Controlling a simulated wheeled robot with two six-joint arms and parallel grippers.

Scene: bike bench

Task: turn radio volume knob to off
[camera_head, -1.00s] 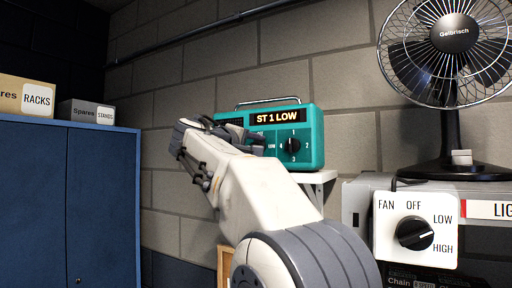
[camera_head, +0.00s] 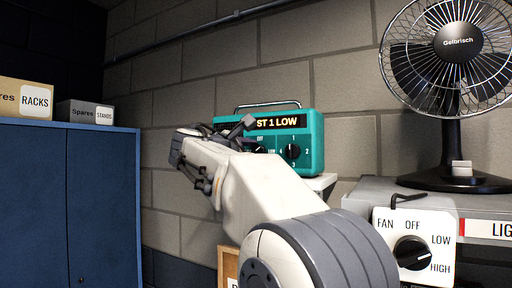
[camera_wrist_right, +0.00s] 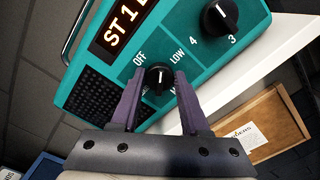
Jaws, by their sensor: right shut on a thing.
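The teal radio (camera_head: 315,150) stands on a white shelf, and its display reads "ST 1 LOW". My right gripper (camera_wrist_right: 160,74) is shut on the small black volume knob (camera_wrist_right: 158,80), with one purple finger on each side. The OFF label is above and left of this knob, and LOW is above and right; a lower label is partly hidden. The knob's exact pointer direction is hard to tell. In the head view my right gripper (camera_head: 249,136) covers the radio's left part. My left gripper is not in view.
The larger station knob (camera_head: 292,151) sits right of the volume knob. A fan (camera_head: 455,45) and its control panel (camera_head: 383,250) stand at the right. A blue cabinet (camera_head: 70,200) fills the left. A wooden frame (camera_wrist_right: 268,125) is below the shelf.

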